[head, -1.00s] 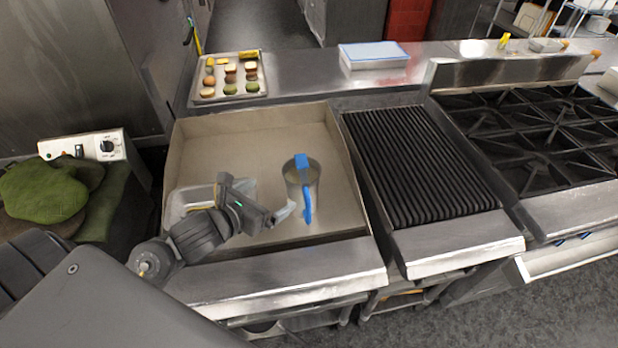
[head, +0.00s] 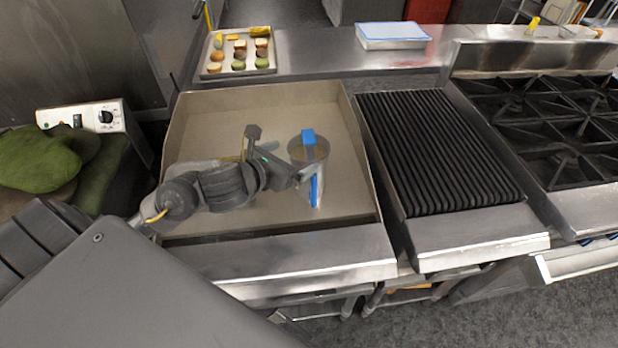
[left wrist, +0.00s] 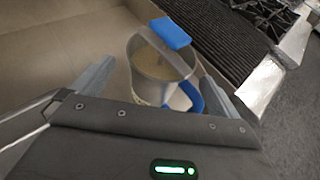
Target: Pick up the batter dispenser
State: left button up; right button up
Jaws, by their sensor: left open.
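The batter dispenser (head: 318,150) is a clear round container with a blue top piece and a blue handle. It stands upright on the griddle (head: 210,115), right of its middle. My left gripper (head: 306,178) is open, with its fingertips at the dispenser's near left side in the head view. In the left wrist view, the dispenser (left wrist: 150,82) appears ahead between the two spread fingers, with the blue handle close to the right finger. Whether a finger touches it I cannot tell. My right gripper is in neither view.
A ribbed grill (head: 435,150) lies right of the griddle, then a burner stove (head: 560,130). A tray of food pieces (head: 213,70) and a white-blue box (head: 392,36) sit on the back counter. Raised walls edge the griddle.

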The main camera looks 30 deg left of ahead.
aim_at(304, 153)
pick_arm(q)
jog(key=x, duration=0.4)
jog(key=shift+w+d+p, duration=0.1)
jog(key=shift+d+p, duration=0.1)
jog(key=shift+p, duration=0.1)
jog(key=shift+w+f, duration=0.25)
jog(key=shift+w, duration=0.2)
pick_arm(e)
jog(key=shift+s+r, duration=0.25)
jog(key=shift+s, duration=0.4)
pick_arm(q)
jog(key=c, duration=1.8)
jog(key=shift+r, duration=0.1)
jog(key=shift+c, duration=0.7)
